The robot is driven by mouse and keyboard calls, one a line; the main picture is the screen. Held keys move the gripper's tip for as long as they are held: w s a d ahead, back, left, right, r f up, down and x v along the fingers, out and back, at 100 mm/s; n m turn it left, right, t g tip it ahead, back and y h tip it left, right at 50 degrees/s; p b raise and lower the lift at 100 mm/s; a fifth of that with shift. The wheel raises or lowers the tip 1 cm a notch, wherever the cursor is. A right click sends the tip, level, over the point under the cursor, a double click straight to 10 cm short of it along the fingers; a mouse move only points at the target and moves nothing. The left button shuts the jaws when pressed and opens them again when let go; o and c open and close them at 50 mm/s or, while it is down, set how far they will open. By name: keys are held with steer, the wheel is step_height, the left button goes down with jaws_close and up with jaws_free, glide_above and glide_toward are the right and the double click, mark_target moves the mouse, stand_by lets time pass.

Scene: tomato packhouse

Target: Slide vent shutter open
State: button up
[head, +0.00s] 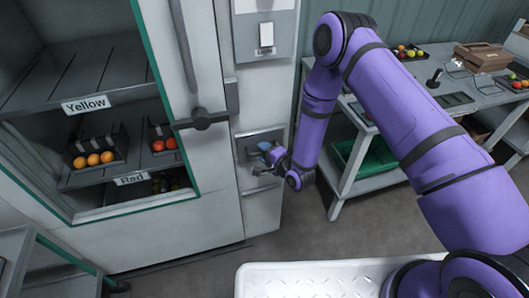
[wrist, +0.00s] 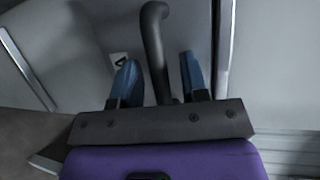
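The vent shutter (head: 258,137) is a grey framed panel low on the narrow side wall of the ripening cabinet in the head view. My gripper (head: 264,156) is in front of it, close to its surface, and hides part of it. In the wrist view my gripper (wrist: 159,75) has its two blue fingers apart. A dark curved handle (wrist: 154,38) stands between them, with a visible gap on each side. I cannot tell how far the shutter is open.
The cabinet door has a dark lever (head: 202,119) left of my gripper. A light switch panel (head: 266,36) is above the shutter. Shelves labelled Yellow (head: 86,104) and Red (head: 132,179) hold tomato trays. A grey table (head: 471,93) stands to the right. A white tray surface (head: 300,278) is in front.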

jaws_close()
steer(key=shift+f, duration=0.1)
step_height(320, 180, down, 17)
stand_by(0.4)
steer(key=shift+s+d+f, duration=0.1)
steer(key=shift+f, duration=0.05)
steer(key=shift+c, duration=0.2)
jaws_free()
steer(key=shift+f, duration=0.15)
steer(key=shift+o, duration=0.6)
